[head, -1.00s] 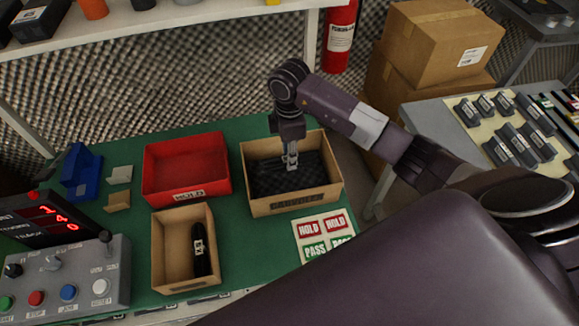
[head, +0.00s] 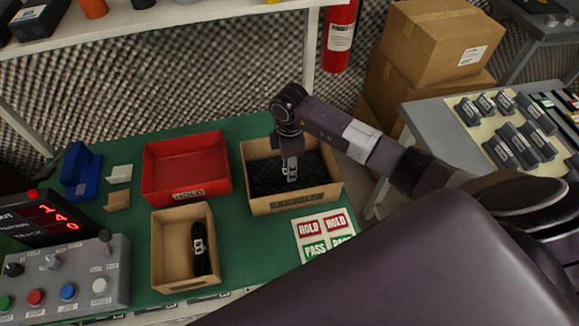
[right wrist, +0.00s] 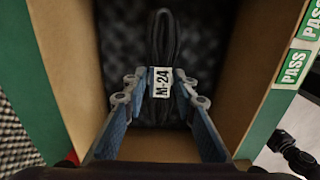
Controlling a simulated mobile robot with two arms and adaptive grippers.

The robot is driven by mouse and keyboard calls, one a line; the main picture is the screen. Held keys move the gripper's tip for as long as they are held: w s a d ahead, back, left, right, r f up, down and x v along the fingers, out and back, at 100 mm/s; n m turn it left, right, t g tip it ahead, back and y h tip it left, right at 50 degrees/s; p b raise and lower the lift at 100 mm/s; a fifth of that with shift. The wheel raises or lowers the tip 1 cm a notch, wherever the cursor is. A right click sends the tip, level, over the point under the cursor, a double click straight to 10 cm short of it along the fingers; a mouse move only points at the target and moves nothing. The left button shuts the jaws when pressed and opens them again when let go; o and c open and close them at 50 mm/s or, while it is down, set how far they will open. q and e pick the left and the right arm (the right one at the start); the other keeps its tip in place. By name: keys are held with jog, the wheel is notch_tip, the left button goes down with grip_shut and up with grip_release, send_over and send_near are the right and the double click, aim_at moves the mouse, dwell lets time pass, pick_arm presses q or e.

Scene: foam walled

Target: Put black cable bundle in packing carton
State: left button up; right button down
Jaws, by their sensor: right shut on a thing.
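The black cable bundle (right wrist: 163,40) is a folded black loop with a white M-24 tag, and it sits between the blue fingers of my right gripper (right wrist: 160,90) in the right wrist view. In the head view my right gripper (head: 290,170) reaches down inside the packing carton (head: 292,203), an open brown box with a dark textured lining. The gripper is shut on the bundle. Whether the bundle touches the carton floor I cannot tell. My left gripper is not in view.
A smaller brown box (head: 167,285) holds another black tagged bundle (head: 200,255). A red bin (head: 190,178) stands behind it. A sheet of HOLD and PASS labels (head: 322,233) lies in front of the carton. A control box (head: 70,275) is at the left.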

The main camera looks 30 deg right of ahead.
jog(key=shift+f, duration=0.3)
jog(key=c, duration=1.6)
grip_release()
jog(key=shift+r, duration=0.1)
jog(key=shift+r, duration=0.35)
notch_tip(320, 180, up, 12)
jog(key=shift+r, duration=0.15)
